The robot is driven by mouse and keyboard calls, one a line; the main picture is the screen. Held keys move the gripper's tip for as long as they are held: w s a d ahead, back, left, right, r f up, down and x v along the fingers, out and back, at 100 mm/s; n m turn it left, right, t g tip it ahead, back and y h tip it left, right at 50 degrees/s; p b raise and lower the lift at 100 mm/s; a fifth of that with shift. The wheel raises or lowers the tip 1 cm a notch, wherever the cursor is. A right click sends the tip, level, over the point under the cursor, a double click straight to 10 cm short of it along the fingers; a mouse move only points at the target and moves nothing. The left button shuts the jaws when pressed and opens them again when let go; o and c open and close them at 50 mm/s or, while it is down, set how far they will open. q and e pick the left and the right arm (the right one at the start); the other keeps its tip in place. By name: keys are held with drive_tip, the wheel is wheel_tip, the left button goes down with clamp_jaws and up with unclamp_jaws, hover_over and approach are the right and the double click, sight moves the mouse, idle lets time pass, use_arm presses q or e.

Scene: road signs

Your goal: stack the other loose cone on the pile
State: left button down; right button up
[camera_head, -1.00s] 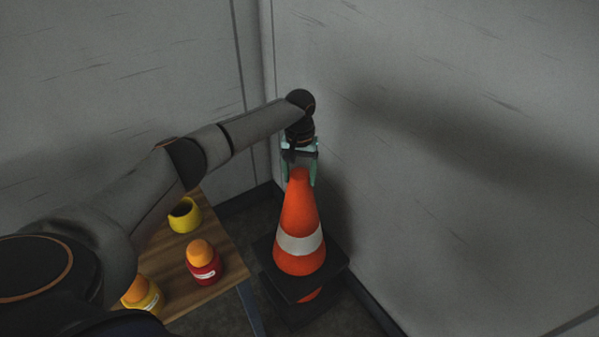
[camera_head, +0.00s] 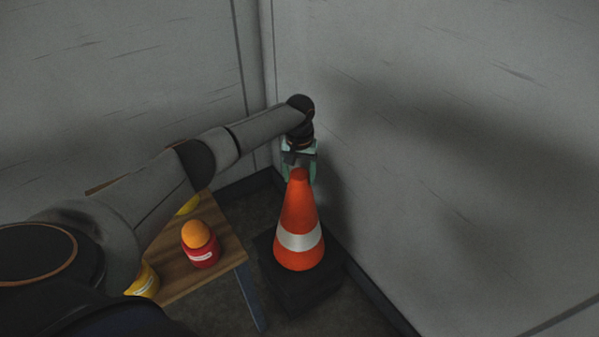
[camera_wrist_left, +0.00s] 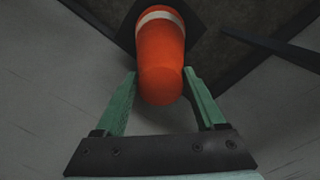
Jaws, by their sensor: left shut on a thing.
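An orange cone (camera_head: 299,210) with a white band and a dark square base stands upright in the corner. My left gripper (camera_head: 300,173) is shut on its tip from above. In the left wrist view the green fingers of the left gripper (camera_wrist_left: 160,80) lie on both sides of the orange tip of the cone (camera_wrist_left: 162,52). Below the cone, dark square bases of the pile (camera_head: 305,301) show close together, so the cone appears seated on the pile. The lower cone's orange body is hidden. My right gripper is not in view.
A wooden table (camera_head: 222,240) stands left of the pile. Grey walls (camera_head: 430,150) close in behind and right.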

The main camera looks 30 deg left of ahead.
use_arm(q)
drive_tip(key=shift+w+d+f+b, duration=0.1)
drive_tip(key=shift+f+b, duration=1.55)
drive_tip(key=shift+f, duration=0.95)
drive_tip(key=shift+f+b, duration=0.8)
drive_tip(key=shift+f, duration=0.3)
drive_tip(key=shift+f+b, duration=0.35)
drive_tip(key=shift+f, duration=0.1)
drive_tip(key=shift+f+b, duration=0.5)
drive_tip(key=shift+f, duration=0.15)
drive_tip(key=shift+f+b, duration=0.45)
drive_tip(key=shift+f, duration=0.2)
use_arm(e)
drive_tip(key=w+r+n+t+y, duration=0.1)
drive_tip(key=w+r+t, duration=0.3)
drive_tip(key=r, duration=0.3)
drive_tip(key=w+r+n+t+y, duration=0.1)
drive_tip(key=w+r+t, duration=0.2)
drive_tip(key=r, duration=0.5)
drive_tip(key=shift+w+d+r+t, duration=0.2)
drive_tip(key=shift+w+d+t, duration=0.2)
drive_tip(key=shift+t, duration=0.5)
use_arm(q)
drive_tip(key=shift+f, duration=0.15)
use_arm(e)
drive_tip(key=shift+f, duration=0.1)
